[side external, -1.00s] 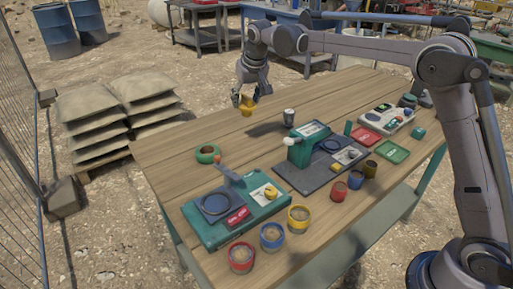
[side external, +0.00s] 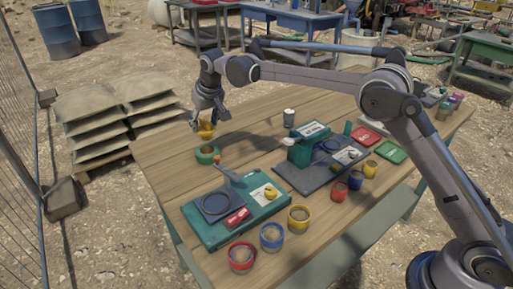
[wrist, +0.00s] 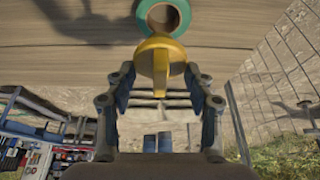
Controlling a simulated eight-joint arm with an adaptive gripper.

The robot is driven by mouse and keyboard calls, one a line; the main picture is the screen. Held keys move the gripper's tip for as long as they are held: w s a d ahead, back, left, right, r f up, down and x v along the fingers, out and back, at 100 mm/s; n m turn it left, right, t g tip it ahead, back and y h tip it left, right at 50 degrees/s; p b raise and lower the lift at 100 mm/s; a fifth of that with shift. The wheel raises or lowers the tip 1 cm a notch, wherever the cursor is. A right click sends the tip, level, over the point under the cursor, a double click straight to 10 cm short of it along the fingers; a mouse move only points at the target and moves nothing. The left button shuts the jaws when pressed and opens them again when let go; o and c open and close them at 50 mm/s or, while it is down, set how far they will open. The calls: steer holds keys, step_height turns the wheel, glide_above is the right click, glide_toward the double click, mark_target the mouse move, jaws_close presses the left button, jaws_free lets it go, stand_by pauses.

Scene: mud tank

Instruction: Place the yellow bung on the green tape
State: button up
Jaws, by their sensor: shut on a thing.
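The yellow bung (side external: 206,130) is held between the fingers of my gripper (side external: 207,118), which is shut on it. In the wrist view the bung (wrist: 160,58) shows as a yellow disc with a ridge, in front of my gripper's fingertips (wrist: 160,78). The green tape (side external: 207,154) is a ring lying flat on the wooden table, towards its left edge. In the side view the bung is in the air a little above the tape. In the wrist view the tape (wrist: 184,12) is partly cut off at the top, just beyond the bung.
A teal-based device (side external: 225,215) and a small orange thing (side external: 217,160) are close to the tape. Red, blue and yellow pots (side external: 271,236) line the front. The table (side external: 165,150) is bare left of the tape.

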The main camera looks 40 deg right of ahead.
mark_target(205, 129)
steer(key=shift+w+a+f, duration=0.1)
steer(key=shift+a+f, duration=0.1)
steer(key=shift+f, duration=1.95)
steer(key=shift+f, duration=0.15)
steer(key=o, duration=1)
steer(key=shift+o, duration=0.2)
